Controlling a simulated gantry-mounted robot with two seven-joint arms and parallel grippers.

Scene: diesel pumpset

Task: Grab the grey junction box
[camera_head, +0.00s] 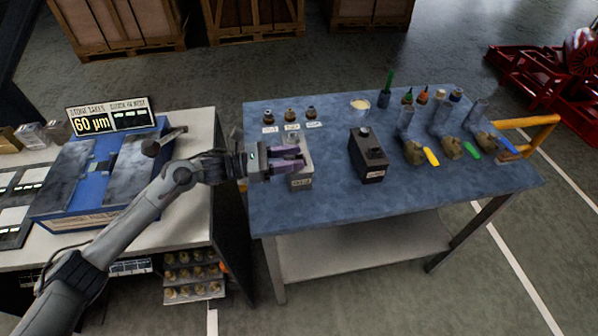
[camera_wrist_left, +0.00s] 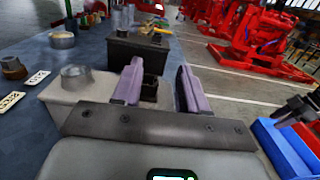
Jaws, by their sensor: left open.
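The grey junction box (camera_head: 301,178) sits on the left part of the blue table top, with a label on its front. In the left wrist view the light grey box (camera_wrist_left: 72,97) carries a round grey fitting on top and runs behind the fingers. My left gripper (camera_head: 289,159) is over the box, its purple fingers hiding part of it. In the left wrist view my left gripper (camera_wrist_left: 157,82) is open, with a small dark part (camera_wrist_left: 150,88) showing between the fingers. I cannot tell whether the fingers touch the box. My right gripper is not in view.
A black box (camera_head: 369,158) stands to the right on the blue table (camera_head: 330,205). Small knobs with labels (camera_head: 291,114) lie behind the grey box. Cups, bottles and colored-handled tools (camera_head: 432,157) fill the right side. A bench with a blue plate (camera_head: 95,180) stands left.

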